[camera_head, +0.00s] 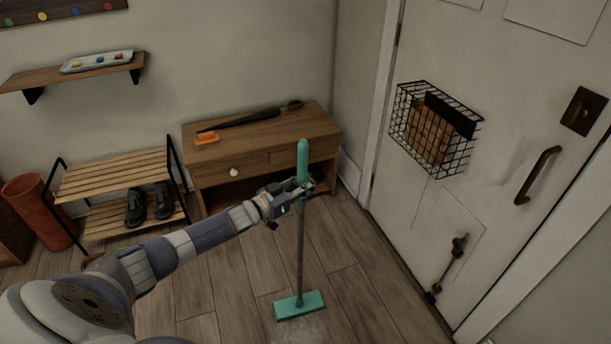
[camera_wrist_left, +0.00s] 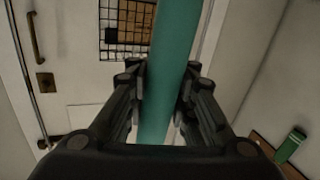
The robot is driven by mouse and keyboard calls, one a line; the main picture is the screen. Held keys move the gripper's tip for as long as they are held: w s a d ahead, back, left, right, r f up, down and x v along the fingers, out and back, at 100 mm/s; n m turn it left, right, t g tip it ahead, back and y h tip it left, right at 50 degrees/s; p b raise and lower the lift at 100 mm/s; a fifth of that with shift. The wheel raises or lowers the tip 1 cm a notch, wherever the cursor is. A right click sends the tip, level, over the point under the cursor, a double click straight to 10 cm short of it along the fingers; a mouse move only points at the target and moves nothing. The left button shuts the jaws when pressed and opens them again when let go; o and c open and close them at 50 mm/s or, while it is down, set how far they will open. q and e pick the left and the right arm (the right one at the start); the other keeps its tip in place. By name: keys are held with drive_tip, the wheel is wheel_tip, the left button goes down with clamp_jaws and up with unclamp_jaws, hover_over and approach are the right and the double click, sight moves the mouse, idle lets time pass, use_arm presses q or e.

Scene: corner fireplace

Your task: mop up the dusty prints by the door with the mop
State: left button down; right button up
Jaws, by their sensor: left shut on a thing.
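The mop has a teal handle grip (camera_head: 302,160), a thin dark pole and a flat teal head (camera_head: 299,306). It stands nearly upright with its head down on the wood floor, in front of the door. My left gripper (camera_head: 303,187) is shut on the mop's teal handle. In the left wrist view the teal handle (camera_wrist_left: 170,70) runs between the two fingers. Pale dusty prints (camera_head: 312,327) show faintly on the floor just below the mop head; their outline is hard to tell. The white door (camera_head: 510,110) is at the right. My right gripper is not in view.
A low wooden cabinet (camera_head: 230,158) with an umbrella and an orange brush on top stands behind the mop. A slatted shoe rack (camera_head: 110,175) and a terracotta bin (camera_head: 38,210) are at the left. A wire basket (camera_head: 436,130) hangs on the door. Floor around the mop head is clear.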

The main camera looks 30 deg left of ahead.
use_arm(q)
drive_tip(key=s+d+p, duration=0.7)
drive_tip(key=s+d, duration=0.3)
drive_tip(key=d, duration=0.2)
drive_tip(key=s+d+p, duration=0.7)
drive_tip(key=s+d, duration=0.3)
drive_tip(key=d, duration=0.3)
drive_tip(key=shift+d+p, duration=0.2)
drive_tip(key=shift+p, duration=0.2)
idle(2.8)
drive_tip(key=shift+w, duration=0.1)
